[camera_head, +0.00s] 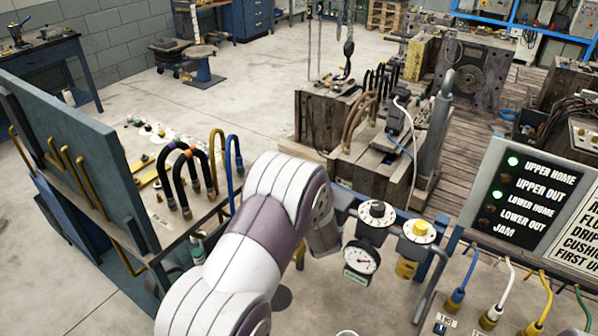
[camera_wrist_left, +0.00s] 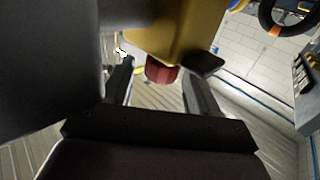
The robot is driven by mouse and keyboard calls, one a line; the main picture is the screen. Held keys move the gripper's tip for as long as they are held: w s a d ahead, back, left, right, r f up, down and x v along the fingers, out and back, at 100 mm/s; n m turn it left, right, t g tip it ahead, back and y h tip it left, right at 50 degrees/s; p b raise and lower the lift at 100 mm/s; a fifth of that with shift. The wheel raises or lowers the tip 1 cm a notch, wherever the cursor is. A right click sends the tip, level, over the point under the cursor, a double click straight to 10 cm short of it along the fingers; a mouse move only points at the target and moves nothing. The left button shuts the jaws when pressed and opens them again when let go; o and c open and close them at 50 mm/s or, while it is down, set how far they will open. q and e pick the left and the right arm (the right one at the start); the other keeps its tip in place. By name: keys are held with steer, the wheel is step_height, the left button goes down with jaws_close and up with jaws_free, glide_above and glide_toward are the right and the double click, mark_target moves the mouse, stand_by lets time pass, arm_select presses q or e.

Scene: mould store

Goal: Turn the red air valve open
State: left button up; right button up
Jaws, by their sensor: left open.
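The red valve part (camera_wrist_left: 162,70) shows in the left wrist view, just below a yellow body (camera_wrist_left: 178,30). My left gripper (camera_wrist_left: 163,78) is open, with one finger on each side of the red part. Gaps show between the fingers and the red part, and I cannot tell whether either finger touches it. In the head view my left arm reaches in across the middle toward the gauges. It hides its own gripper and the red valve there. My right gripper is in neither view.
A pressure gauge (camera_head: 360,260), a black-knobbed dial (camera_head: 377,213) and a yellow-bodied regulator (camera_head: 410,262) stand right of my arm. A lamp panel (camera_head: 525,205) and several coloured hoses are further right. A bench (camera_head: 120,150) with looped hoses is on the left.

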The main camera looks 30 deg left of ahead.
arm_select(q)
steer(key=b+v, duration=0.2)
steer(key=v, duration=0.9)
